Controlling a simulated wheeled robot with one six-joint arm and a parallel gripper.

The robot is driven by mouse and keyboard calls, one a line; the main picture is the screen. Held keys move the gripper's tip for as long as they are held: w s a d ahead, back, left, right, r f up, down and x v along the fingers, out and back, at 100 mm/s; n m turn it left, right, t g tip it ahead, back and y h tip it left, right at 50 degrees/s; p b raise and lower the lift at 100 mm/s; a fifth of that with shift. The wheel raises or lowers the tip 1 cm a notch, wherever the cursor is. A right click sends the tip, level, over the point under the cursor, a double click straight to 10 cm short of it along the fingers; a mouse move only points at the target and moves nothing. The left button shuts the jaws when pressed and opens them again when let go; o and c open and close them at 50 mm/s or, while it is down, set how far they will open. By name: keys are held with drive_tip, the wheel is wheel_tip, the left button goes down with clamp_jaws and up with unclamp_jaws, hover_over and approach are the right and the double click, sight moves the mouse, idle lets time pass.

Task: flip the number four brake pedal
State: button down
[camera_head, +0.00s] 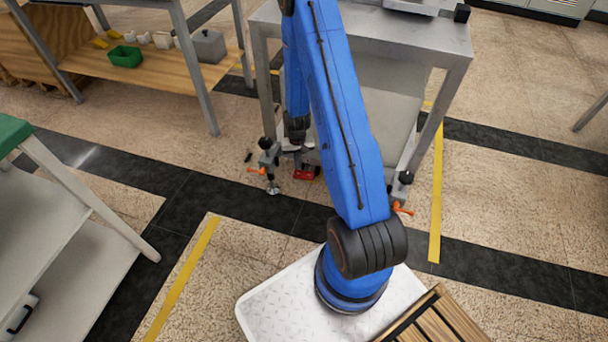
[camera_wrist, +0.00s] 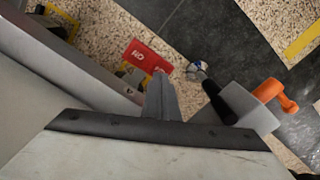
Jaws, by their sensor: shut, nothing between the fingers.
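A red pedal (camera_head: 305,175) with pale lettering sits low by the near left leg of the grey metal table. It also shows in the wrist view (camera_wrist: 148,57), just beyond the fingertips. My gripper (camera_wrist: 160,76) is shut and empty, its tips at or very near the lower edge of the red pedal; I cannot tell if they touch. An orange pedal (camera_head: 257,170) sticks out to the left of the table's near left leg, and shows at the right of the wrist view (camera_wrist: 276,94). Another orange pedal (camera_head: 402,209) is at the near right leg. No number four is readable.
The grey metal table (camera_head: 420,38) stands over the pedals, its legs close to my arm. A workbench with a green bin (camera_head: 124,56) is at the back left, and a green-topped cart (camera_head: 12,132) at the left. Floor between them is clear.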

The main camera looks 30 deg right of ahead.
drive_tip(key=shift+r, duration=1.75)
drive_tip(key=shift+r, duration=0.1)
wheel_tip(320, 180, up, 16)
drive_tip(key=n+t, duration=0.1)
hover_over(298, 173)
drive_tip(key=a, duration=0.4)
drive_tip(key=s+a+r+n+t, duration=0.1)
drive_tip(key=s+a+r, duration=0.15)
drive_tip(key=r, duration=0.55)
drive_tip(key=s+a+r, duration=0.2)
drive_tip(key=s+r, duration=0.1)
drive_tip(key=r, duration=0.5)
drive_tip(key=s+a+r+n+t, duration=0.1)
drive_tip(key=s+a+r, duration=0.2)
drive_tip(key=s+r, duration=0.6)
drive_tip(key=s+a+r+n+t, duration=0.1)
drive_tip(key=s+a+r, duration=0.3)
drive_tip(key=s, duration=1.2)
wheel_tip(298, 173, up, 5)
drive_tip(key=shift+a+f+t, duration=0.1)
drive_tip(key=shift+a+t, duration=0.05)
drive_tip(key=shift+t, duration=0.25)
